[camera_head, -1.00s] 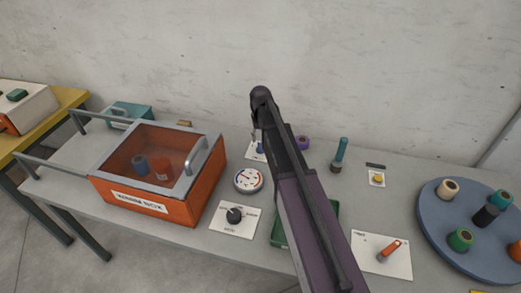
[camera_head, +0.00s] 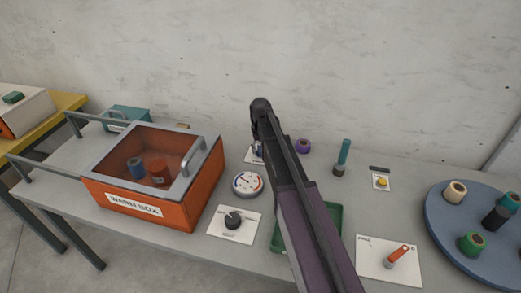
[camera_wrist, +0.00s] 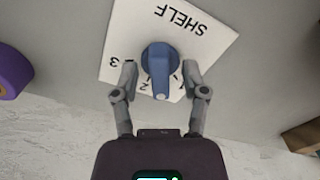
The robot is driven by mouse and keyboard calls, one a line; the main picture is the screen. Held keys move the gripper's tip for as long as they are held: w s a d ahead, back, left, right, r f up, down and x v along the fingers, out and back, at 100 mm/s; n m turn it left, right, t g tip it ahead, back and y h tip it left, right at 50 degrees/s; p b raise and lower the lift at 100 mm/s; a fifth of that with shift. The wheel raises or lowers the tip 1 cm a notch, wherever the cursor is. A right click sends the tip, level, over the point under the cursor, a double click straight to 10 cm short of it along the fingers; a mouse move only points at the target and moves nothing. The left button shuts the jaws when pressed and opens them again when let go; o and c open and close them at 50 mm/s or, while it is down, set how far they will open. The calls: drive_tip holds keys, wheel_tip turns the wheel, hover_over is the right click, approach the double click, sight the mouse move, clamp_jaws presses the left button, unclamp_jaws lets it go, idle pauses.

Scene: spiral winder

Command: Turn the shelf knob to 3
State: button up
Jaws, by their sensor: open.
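The shelf knob (camera_wrist: 160,62) is a round blue dial with a raised grip bar, on a white card (camera_wrist: 205,45) marked SHELF, upside down in the wrist view. Marks 3, 2 and 1 run from left to right. My gripper (camera_wrist: 159,70) is open, with one finger on each side of the knob. I cannot tell whether either finger touches it. In the head view my arm hides most of this card (camera_head: 252,158) and the gripper.
An orange box (camera_head: 170,210) with a clear lid stands left. A dial gauge (camera_head: 247,183), a black knob (camera_head: 233,220) and a green tray (camera_head: 333,215) are near my arm. A purple ring (camera_wrist: 12,72) lies left of the card.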

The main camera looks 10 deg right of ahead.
clamp_jaws()
drive_tip(key=shift+m, duration=0.6)
drive_tip(key=m, duration=0.3)
drive_tip(key=shift+m, duration=0.3)
drive_tip(key=m, duration=0.4)
drive_tip(key=shift+m, duration=0.3)
drive_tip(key=m, duration=0.4)
drive_tip(key=shift+m, duration=2.2)
